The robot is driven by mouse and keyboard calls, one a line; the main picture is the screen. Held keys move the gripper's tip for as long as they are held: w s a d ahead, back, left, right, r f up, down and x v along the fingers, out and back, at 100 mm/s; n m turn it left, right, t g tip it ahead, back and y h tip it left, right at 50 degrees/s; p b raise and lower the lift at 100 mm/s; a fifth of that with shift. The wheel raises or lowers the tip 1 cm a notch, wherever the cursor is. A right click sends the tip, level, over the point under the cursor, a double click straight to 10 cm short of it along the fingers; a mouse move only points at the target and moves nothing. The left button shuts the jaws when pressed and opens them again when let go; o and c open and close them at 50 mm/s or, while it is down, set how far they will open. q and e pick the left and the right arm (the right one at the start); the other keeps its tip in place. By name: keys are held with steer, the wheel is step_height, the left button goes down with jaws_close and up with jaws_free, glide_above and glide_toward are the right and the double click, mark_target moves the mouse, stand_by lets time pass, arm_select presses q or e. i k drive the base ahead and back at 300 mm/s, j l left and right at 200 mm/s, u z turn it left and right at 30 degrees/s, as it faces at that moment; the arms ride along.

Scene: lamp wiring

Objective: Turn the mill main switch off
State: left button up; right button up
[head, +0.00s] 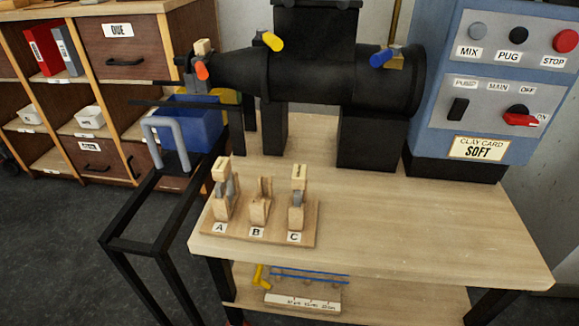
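The mill main switch (519,119) is a red rotary handle on a black round base, low on the right of the blue-grey control panel (440,75). Its red handle points right, toward the ON label (543,118). The OFF label (526,90) is above it and the MAIN label (497,87) is up to its left. The black mill (325,75) stands left of the panel on the wooden table. Neither of my grippers is in view.
A black pump switch (457,109) sits left of the main switch. Round grey, black and red buttons are above. A SOFT clay card (478,149) is below. A wooden rack (258,236) labelled A, B, C stands at the table's front left. The right tabletop (430,220) is clear.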

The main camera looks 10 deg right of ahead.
mark_target(517, 114)
steer(key=z, duration=1.45)
